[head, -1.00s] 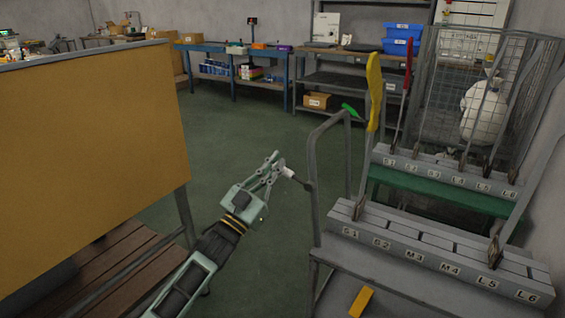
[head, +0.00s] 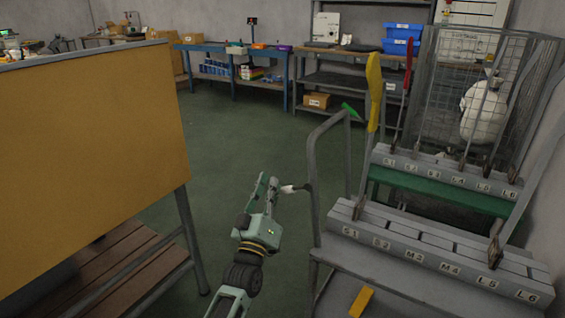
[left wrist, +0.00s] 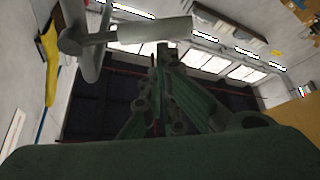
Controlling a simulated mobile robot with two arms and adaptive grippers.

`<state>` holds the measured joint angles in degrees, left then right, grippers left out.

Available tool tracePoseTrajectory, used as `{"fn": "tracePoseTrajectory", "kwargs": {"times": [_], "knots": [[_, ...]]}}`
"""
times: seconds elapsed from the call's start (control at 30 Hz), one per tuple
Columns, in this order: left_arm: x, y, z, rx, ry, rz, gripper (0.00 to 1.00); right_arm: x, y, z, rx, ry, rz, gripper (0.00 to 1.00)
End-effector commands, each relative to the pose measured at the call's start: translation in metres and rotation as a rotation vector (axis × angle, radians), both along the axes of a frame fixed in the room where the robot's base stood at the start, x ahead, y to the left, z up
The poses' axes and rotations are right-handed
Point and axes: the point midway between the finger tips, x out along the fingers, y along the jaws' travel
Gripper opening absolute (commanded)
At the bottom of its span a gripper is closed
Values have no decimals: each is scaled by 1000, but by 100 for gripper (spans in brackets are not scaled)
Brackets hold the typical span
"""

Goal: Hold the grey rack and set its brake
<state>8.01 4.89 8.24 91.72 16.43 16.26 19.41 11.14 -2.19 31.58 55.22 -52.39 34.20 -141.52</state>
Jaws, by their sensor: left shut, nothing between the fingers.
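The grey rack (head: 395,275) stands at the lower right, with a row of slots labelled S1 to L6 and a tubular push frame (head: 313,180) on its left side. A short pale grip (head: 291,188) sticks out leftward from that frame. It also shows in the left wrist view (left wrist: 150,31), joined to a grey tube. A yellow pedal-like piece (head: 361,301) sits low on the rack; I cannot tell if it is the brake. My left gripper (head: 268,183) is shut and empty, just left of the pale grip. Whether they touch is unclear. My right gripper is out of view.
A yellow panel (head: 95,150) on legs stands at the left above wooden slats (head: 110,278). A second rack with a green base (head: 440,192) and a wire cage (head: 450,95) stand behind the grey rack. Green floor (head: 235,135) is clear between panel and rack.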

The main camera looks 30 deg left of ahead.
Motion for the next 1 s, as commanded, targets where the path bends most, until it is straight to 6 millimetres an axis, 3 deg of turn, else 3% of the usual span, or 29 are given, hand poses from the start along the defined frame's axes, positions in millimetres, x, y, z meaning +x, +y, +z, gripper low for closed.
{"fn": "tracePoseTrajectory", "kwargs": {"times": [0.73, 0.87, 1.0], "knots": [[-1, 1, -2, -40, 2, 0, 0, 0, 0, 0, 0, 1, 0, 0], [-3, 7, 10, -40, -1, 1, 0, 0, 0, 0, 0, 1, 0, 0], [-8, 22, 35, -39, -4, 2, 0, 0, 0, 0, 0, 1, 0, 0]]}}
